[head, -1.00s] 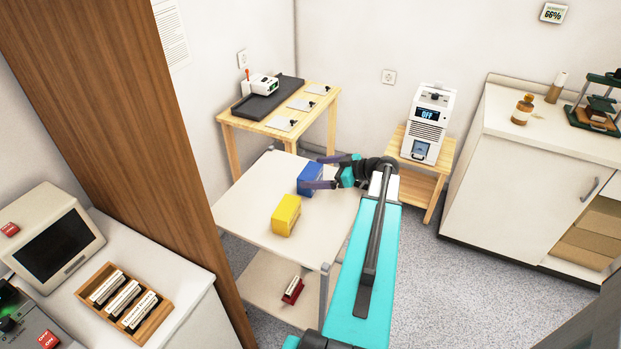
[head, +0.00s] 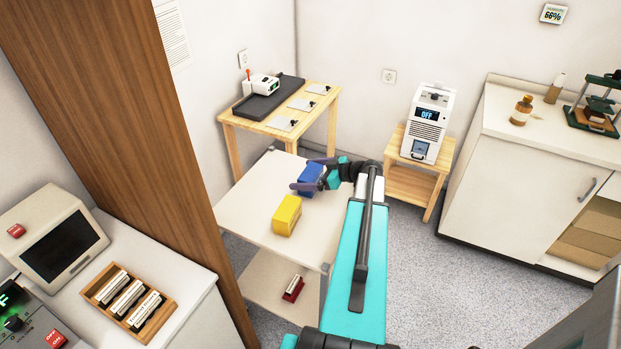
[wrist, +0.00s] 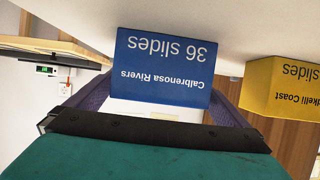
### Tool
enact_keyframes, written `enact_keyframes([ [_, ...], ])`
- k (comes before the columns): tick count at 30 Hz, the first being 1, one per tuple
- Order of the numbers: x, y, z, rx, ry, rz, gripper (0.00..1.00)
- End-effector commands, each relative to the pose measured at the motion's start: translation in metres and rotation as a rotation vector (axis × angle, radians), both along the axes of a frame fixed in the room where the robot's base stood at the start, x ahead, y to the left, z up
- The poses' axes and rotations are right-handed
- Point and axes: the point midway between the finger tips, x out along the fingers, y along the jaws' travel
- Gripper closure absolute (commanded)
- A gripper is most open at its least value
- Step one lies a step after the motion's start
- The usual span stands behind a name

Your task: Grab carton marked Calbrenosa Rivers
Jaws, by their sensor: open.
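The blue carton (head: 311,175) stands on the top of the white cart (head: 245,210), near its back right. In the wrist view its face (wrist: 160,65) reads "Calbrenosa Rivers" and "36 slides", upside down. My gripper (head: 307,174) is open, with its purple fingers reaching along two sides of the carton. In the wrist view one finger shows at each side of the blue carton, partly hidden behind it. I cannot tell whether either finger touches it.
A yellow carton (head: 287,215), with "Coast" legible in the wrist view (wrist: 283,88), stands in front of the blue one on the cart. A red and white item (head: 293,288) is on the lower shelf. A wooden table (head: 290,126) stands behind the cart.

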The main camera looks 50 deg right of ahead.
Motion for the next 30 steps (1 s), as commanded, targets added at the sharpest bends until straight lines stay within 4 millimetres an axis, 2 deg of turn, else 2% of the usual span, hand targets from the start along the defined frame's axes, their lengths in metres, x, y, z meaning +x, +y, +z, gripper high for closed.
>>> enact_keyframes([
  [1,0.007,0.002,-0.001,0.001,0.0,0.003,0.0],
  [6,0.016,0.005,-0.006,-0.001,-0.001,0.0,0.0],
  [23,0.016,0.005,-0.007,0.0,-0.001,-0.001,0.0],
  [30,0.016,0.005,-0.007,0.0,-0.001,-0.001,0.39],
])
